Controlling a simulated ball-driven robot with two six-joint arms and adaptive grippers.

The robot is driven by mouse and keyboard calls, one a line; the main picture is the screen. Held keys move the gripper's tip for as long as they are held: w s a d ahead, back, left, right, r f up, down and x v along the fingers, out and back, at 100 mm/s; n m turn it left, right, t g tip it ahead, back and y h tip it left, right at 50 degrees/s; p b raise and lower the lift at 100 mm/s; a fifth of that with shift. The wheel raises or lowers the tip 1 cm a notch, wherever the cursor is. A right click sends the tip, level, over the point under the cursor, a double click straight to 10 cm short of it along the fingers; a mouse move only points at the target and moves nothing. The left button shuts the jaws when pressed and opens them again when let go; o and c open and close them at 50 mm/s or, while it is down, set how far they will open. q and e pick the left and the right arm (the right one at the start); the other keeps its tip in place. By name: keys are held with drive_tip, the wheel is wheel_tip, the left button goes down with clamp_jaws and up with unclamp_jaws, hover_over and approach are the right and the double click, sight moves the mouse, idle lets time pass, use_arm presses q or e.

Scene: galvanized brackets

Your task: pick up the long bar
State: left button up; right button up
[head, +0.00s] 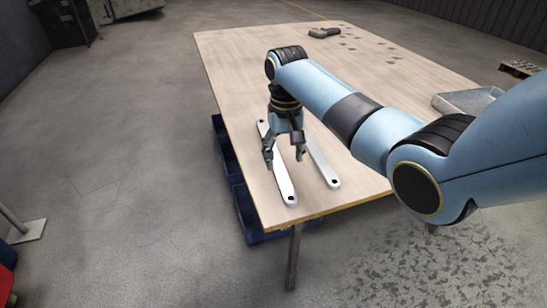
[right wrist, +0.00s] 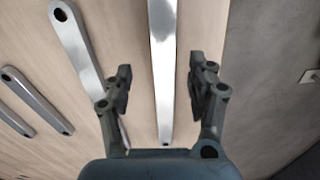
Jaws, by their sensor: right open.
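The long bar (head: 283,184) is pale metal with a hole at its end. It lies flat near the left edge of the wooden table (head: 235,60). In the right wrist view the long bar (right wrist: 163,50) runs between the fingers. My right gripper (head: 284,160) is open above it, and the wrist view shows the open fingers (right wrist: 160,80) on either side with gaps. I cannot tell the exact height. A shorter bar (head: 322,165) lies to the right; it also shows in the wrist view (right wrist: 82,48). My left gripper is not in view.
Two smaller bars (right wrist: 38,103) lie further left in the wrist view. A dark tool (head: 323,32) and several small flat pieces (head: 391,62) lie at the table's far end. A metal tray (head: 468,101) is at the right. Blue bins (head: 247,215) stand below the left edge.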

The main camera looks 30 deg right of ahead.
sight(282, 176)
drive_tip(key=f, duration=0.3)
drive_tip(key=f+b, duration=0.1)
drive_tip(key=f, duration=0.1)
drive_tip(key=shift+s+a+f, duration=0.1)
drive_tip(key=shift+s+a, duration=0.2)
drive_tip(key=shift+a, duration=0.05)
clamp_jaws()
